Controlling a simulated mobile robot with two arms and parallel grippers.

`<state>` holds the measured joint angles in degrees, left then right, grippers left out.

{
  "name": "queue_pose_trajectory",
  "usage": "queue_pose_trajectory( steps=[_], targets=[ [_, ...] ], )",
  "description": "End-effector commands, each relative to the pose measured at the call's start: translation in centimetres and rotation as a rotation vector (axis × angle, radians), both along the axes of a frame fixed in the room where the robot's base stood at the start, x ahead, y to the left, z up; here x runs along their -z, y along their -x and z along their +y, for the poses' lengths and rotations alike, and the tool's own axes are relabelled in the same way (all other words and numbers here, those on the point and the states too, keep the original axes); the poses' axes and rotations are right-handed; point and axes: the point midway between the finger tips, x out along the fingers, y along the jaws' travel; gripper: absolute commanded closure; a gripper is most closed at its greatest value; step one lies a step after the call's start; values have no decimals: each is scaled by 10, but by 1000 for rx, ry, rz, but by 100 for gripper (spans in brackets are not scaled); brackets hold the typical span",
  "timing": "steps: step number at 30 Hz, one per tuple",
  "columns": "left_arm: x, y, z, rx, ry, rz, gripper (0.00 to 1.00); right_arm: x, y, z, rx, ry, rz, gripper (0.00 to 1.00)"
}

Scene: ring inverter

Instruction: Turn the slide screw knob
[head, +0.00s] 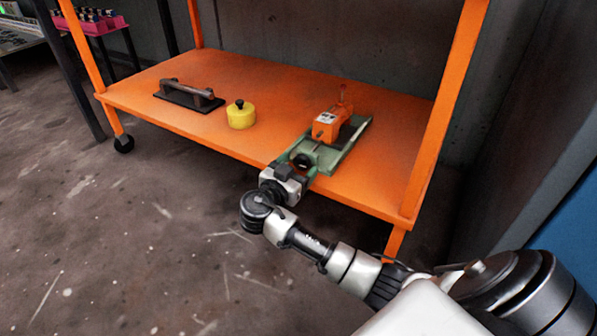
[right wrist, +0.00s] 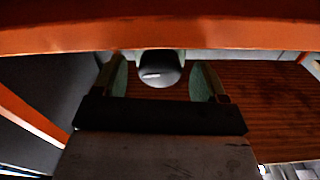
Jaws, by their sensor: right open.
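The slide screw knob (head: 302,161) is a round black knob at the front end of a green slide base (head: 345,148) on the orange shelf. An orange block (head: 327,124) sits on this base. My right gripper (head: 298,164) is open at the shelf's front edge, its fingers reaching toward the knob. In the right wrist view the black knob (right wrist: 160,68) lies between the two green-padded fingers (right wrist: 160,80), with a gap on each side. How deep it sits between them is hard to tell. My left gripper is not in view.
The floor in front is clear.

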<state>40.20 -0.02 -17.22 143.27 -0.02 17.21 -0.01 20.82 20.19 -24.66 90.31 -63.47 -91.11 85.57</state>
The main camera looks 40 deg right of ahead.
Motion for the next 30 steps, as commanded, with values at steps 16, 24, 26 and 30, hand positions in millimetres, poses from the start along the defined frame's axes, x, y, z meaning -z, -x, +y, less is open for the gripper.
queue_pose_trajectory(
  steps=[16, 24, 26, 30],
  targets=[
    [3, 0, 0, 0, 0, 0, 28, 0, -2, -6, 0, 0, 0, 54],
    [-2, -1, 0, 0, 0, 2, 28, -2, -2, -5, 2, 6, 18, 77],
    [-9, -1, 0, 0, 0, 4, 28, -4, -2, -5, 3, 20, 58, 77],
    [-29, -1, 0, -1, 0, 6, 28, -6, -2, -5, 1, 79, 201, 77]
  ],
)
